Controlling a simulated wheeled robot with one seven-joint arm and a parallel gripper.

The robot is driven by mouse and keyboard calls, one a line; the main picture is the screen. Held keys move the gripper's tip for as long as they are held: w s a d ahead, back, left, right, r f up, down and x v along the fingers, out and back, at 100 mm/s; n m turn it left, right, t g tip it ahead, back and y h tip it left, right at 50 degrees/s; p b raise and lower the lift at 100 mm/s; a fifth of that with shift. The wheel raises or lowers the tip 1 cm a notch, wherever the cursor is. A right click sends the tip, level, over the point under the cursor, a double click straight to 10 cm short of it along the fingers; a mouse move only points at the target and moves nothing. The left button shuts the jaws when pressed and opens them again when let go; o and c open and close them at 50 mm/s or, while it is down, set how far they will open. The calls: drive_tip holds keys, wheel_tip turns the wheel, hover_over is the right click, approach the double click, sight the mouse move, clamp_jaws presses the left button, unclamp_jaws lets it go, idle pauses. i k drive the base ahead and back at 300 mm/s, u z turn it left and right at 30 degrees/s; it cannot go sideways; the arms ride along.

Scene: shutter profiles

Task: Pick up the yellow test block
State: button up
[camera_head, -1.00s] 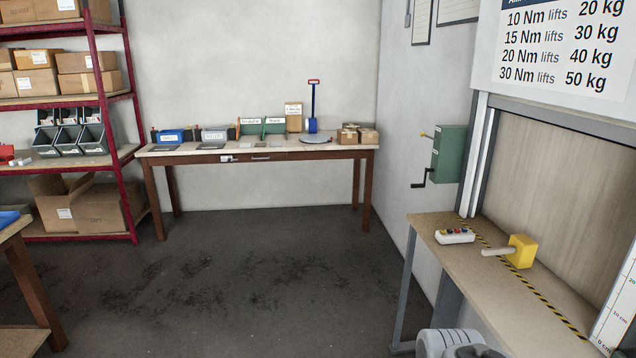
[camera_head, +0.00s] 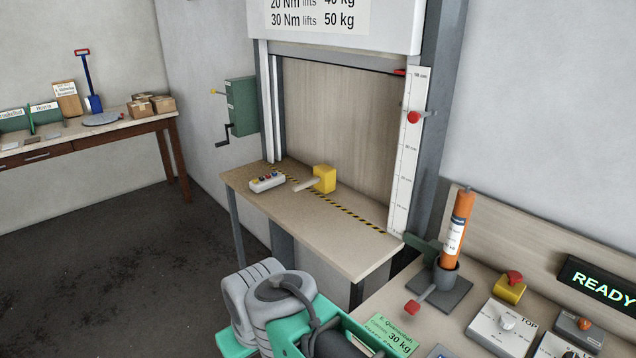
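The yellow test block (camera_head: 325,179) stands on the wooden bench top (camera_head: 290,215) in front of the shutter panel (camera_head: 340,140). A pale bar-like handle (camera_head: 306,185) sticks out of it toward the left front. The block is at the black-and-yellow striped line (camera_head: 345,210). Nothing is touching it from above. My gripper is not in view.
A button box (camera_head: 267,182) lies left of the block. A height scale (camera_head: 406,150) stands right of the shutter. Grey weights (camera_head: 265,300) and a green tray (camera_head: 350,335) are in the foreground. A control bench with an orange cylinder (camera_head: 456,230) is at right.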

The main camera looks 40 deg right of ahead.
sight(324, 179)
drive_tip(key=u, duration=0.3)
drive_tip(key=i, duration=2.25)
drive_tip(key=z, duration=3)
drive_tip(key=i, duration=0.5)
drive_tip(key=u, duration=2.6)
